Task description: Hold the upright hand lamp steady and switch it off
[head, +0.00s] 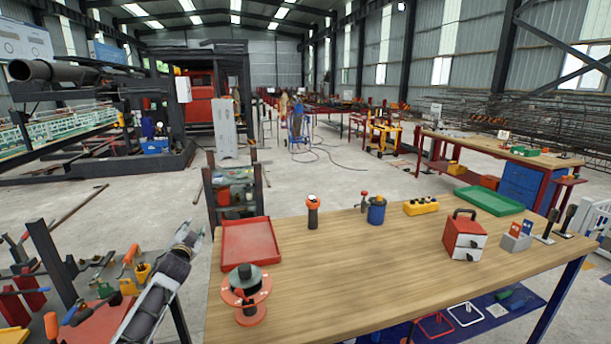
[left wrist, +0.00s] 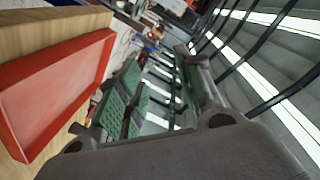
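The hand lamp (head: 313,212) stands upright on the wooden workbench (head: 350,262), with a dark body and an orange head with a pale spot on top. My left gripper (head: 188,237) is off the bench's left edge, well to the left of the lamp and apart from it. In the left wrist view the left gripper (left wrist: 158,65) has its two green-padded fingers apart with nothing held between them. I cannot make out the lamp in that view. My right gripper is in neither view.
A red tray (head: 246,246) lies between my left gripper and the lamp; it also shows in the left wrist view (left wrist: 60,90). An orange spool (head: 246,292) stands in front. A blue pot (head: 376,212), yellow box (head: 421,206) and red-white box (head: 464,237) stand right. Mid-bench is clear.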

